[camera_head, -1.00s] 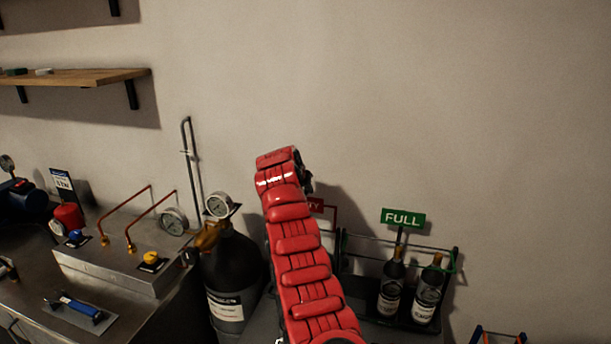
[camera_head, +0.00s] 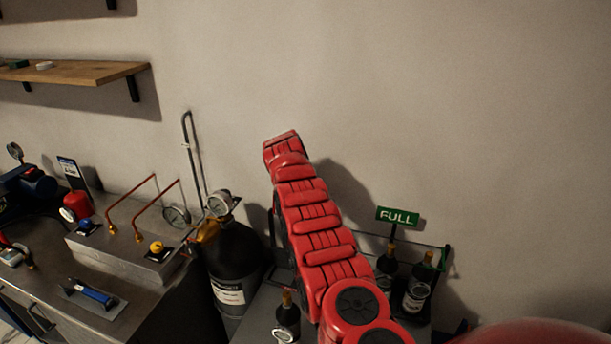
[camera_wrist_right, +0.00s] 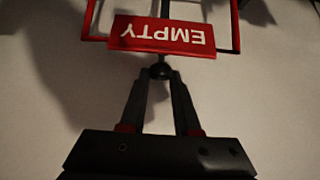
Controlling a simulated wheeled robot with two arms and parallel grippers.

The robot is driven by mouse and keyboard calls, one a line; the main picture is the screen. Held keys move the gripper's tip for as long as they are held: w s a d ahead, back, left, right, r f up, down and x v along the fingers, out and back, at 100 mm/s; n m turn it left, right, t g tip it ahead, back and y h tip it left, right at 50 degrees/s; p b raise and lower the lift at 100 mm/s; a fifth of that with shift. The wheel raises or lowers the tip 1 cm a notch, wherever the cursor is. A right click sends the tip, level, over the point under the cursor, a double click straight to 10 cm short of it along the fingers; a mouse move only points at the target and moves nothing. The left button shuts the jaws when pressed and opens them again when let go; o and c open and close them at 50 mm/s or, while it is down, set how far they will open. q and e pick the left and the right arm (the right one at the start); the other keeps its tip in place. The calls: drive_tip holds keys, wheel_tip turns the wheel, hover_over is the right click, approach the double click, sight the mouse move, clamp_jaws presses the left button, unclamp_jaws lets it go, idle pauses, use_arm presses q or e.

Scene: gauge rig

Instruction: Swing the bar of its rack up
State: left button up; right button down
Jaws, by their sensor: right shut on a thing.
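In the right wrist view, a red EMPTY sign (camera_wrist_right: 162,36) shows upside down, with red frame bars (camera_wrist_right: 235,22) around it. A small dark knob (camera_wrist_right: 161,71) sits just below the sign. My right gripper (camera_wrist_right: 160,78) has its two fingers closed in on this knob. In the head view my red right arm covers the EMPTY sign, most of its rack and the gripper itself. A green FULL sign (camera_head: 398,216) stands over the other rack (camera_head: 447,258), which holds dark bottles (camera_head: 417,293). My left gripper is not in view.
A large black cylinder (camera_head: 232,265) with a gauge stands left of my arm. A small bottle (camera_head: 287,318) stands in front of it. The metal bench (camera_head: 125,325) with copper pipes and a blue tool lies further left. The wall above the racks is bare.

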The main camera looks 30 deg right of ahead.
drive_tip(key=shift+w+r, duration=0.1)
drive_tip(key=shift+r, duration=0.05)
idle(0.5)
drive_tip(key=c, duration=0.6)
unclamp_jaws()
drive_tip(key=shift+b+v, duration=5.05)
drive_tip(key=shift+v, duration=3.6)
drive_tip(key=shift+d+r, duration=0.1)
